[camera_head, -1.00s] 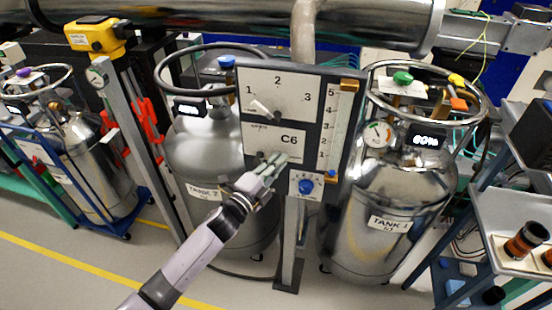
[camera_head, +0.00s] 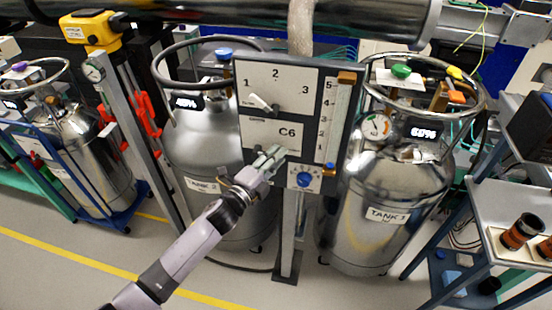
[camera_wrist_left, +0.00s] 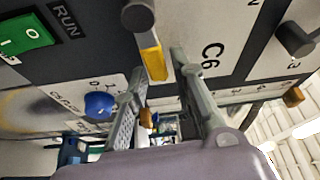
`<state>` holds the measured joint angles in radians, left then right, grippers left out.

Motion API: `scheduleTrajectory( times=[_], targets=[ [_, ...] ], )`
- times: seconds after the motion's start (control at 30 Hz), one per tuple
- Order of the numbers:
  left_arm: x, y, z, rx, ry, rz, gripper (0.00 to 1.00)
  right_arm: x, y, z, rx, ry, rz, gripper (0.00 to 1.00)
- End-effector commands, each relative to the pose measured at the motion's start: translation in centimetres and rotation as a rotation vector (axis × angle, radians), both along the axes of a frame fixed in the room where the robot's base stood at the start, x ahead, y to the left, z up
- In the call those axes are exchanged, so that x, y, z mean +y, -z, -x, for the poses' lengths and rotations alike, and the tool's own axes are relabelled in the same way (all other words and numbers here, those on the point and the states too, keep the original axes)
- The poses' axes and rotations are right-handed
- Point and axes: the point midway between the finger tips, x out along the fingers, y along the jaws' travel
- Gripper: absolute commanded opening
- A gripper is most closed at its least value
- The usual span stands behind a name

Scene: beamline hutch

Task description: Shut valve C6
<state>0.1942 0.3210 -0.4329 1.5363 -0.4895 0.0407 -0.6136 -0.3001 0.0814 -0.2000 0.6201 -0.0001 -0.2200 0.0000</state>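The panel (camera_head: 262,145) labelled C6 stands on a post between two steel tanks. In the left wrist view, the C6 label (camera_wrist_left: 210,55) is beside a valve handle (camera_wrist_left: 150,62), a yellow-tipped lever on a dark round hub. My left gripper (camera_head: 274,154) is at the lower part of the C6 panel and covers part of it in the head view. In the left wrist view my left gripper (camera_wrist_left: 157,65) is open, with one finger on each side of the yellow lever. I cannot tell whether the fingers touch it. My right gripper is not in view.
Tank 2 (camera_head: 195,150) and Tank 1 (camera_head: 385,190) stand close on either side. A shelf cart (camera_head: 510,200) is at the right.

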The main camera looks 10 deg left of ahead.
Motion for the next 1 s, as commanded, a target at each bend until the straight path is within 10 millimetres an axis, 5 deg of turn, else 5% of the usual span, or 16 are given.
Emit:
scheduleTrajectory(
  times=[0.47, 1.0],
  targets=[
    [0.2, 0.1, 0.3, 0.001, -0.001, 0.000, 0.34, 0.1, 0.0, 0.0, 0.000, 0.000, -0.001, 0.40],
    [4.2, 0.6, 9.3, 0.003, -0.001, 0.000, 0.34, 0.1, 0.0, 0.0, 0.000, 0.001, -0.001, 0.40]
  ],
)
